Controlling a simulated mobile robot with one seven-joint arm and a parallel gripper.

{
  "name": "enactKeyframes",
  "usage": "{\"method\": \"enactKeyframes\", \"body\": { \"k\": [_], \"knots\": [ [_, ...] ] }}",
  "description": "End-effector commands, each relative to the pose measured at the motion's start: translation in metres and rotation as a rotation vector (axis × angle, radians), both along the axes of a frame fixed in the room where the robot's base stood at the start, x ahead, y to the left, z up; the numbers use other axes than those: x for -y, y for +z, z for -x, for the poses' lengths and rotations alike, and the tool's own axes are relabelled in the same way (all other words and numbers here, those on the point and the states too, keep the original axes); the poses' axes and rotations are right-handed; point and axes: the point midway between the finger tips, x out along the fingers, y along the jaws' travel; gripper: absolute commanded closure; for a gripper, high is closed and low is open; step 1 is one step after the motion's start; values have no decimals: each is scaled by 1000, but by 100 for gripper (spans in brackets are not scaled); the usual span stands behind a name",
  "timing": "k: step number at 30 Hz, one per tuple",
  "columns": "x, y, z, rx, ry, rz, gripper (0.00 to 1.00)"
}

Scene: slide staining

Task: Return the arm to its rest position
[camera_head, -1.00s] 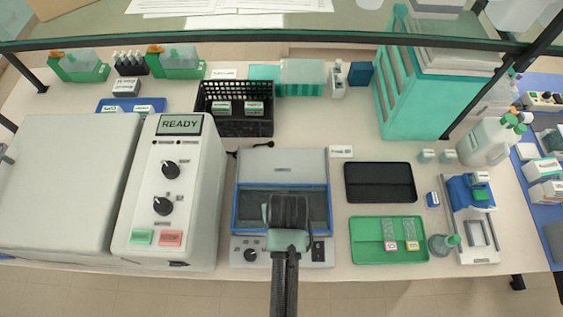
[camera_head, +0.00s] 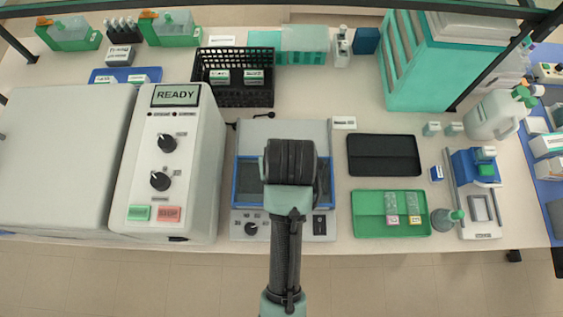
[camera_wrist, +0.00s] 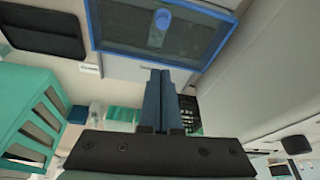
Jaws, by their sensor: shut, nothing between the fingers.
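My gripper (camera_wrist: 160,80) shows in the wrist view with its two blue-grey fingers together and nothing between them. My arm rises from the bottom of the head view, over the front of a grey machine with a blue-framed dark window (camera_head: 243,180). The arm's black wrist part hides the middle of that window, and the fingertips are not clear in the head view. In the wrist view the blue-framed window (camera_wrist: 115,25) lies at the top, beyond the fingertips and apart from them.
A large machine reading READY (camera_head: 176,95) stands left. Right of the arm lie a black tray (camera_head: 383,174) and a green tray (camera_head: 370,222) with two slides. A black basket (camera_head: 232,98) and a teal rack (camera_head: 450,75) stand behind. Floor is clear in front.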

Motion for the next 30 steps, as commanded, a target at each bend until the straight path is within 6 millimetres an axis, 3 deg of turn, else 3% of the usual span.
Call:
{"method": "enactKeyframes", "body": {
  "k": [9,11,14,17,18,22,26,30],
  "knots": [
    [1,10,3,1,0,0,100],
    [1,17,-7,42,-4,2,100],
    [4,46,-40,188,-18,7,100],
    [6,99,-84,417,-38,8,100],
    [7,125,-100,519,-45,7,100],
    [8,220,-134,850,-69,-6,100],
    [7,320,-139,1176,-86,-32,100],
    [5,423,-113,1521,-96,-72,100]
  ]
}}
